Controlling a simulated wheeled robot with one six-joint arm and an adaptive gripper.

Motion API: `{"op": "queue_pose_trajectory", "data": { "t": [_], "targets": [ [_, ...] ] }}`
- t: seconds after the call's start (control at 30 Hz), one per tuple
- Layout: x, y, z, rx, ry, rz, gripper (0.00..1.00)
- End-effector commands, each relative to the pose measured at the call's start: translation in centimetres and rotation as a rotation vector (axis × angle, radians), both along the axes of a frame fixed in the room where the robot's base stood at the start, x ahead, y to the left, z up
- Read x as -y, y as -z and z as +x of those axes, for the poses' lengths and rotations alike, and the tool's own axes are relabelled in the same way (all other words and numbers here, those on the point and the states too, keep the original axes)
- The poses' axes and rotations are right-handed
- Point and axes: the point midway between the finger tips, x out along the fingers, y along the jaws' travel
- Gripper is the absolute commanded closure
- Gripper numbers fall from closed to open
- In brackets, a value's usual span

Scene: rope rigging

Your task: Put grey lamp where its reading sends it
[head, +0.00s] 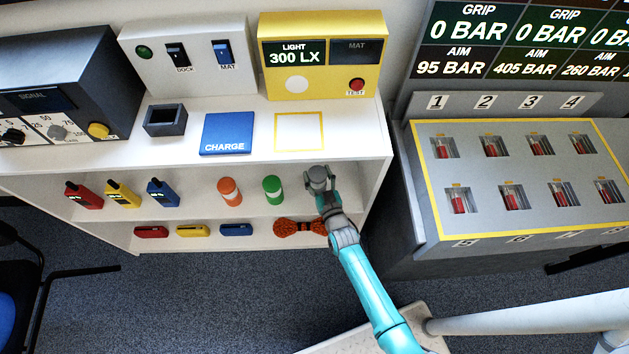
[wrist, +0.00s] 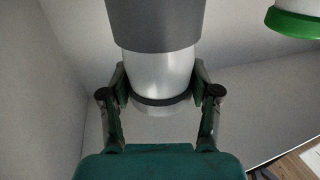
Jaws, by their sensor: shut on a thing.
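The grey lamp (head: 318,173) is at the right end of the upper shelf row, beside the green lamp (head: 272,189). My gripper (head: 320,190) is shut on it. In the wrist view the lamp (wrist: 155,25) is upright between the fingers, with a grey upper part and a pale lower part. I cannot tell whether its base touches the shelf. The yellow tester (head: 324,57) reads LIGHT 300 LX; its MAT window is dark. In front of it a yellow-outlined square (head: 299,146) is empty. A blue CHARGE pad (head: 226,132) and a dark open box (head: 165,119) are also empty.
An orange lamp (head: 230,191) and red, yellow and blue handheld devices stand on the same shelf. The white panel (head: 190,55) has DOCK and MAT switches. A grey cabinet (head: 425,180) with red-filled slots stands right.

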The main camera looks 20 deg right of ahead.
Motion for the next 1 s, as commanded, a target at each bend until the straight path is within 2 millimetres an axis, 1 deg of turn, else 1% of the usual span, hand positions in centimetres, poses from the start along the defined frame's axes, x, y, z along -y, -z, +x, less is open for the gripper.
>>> {"op": "queue_pose_trajectory", "data": {
  "t": [0.17, 0.37, 0.47, 0.9, 0.93, 0.97, 1.0],
  "targets": [
    [0.0, 1.1, 0.1, 0.003, 0.0, 0.0, 0.97],
    [0.0, 3.5, 0.1, 0.001, 0.001, 0.0, 0.97],
    [0.0, 4.4, 0.1, 0.002, 0.0, 0.0, 0.97],
    [0.0, 4.9, 0.1, 0.003, 0.0, 0.0, 0.97],
    [0.0, 5.0, 0.0, 0.001, 0.0, 0.0, 0.34],
    [0.0, 5.0, 0.0, 0.001, 0.0, 0.0, 0.26],
    [0.0, 5.0, 0.0, 0.001, 0.0, 0.0, 0.16]
  ]
}}
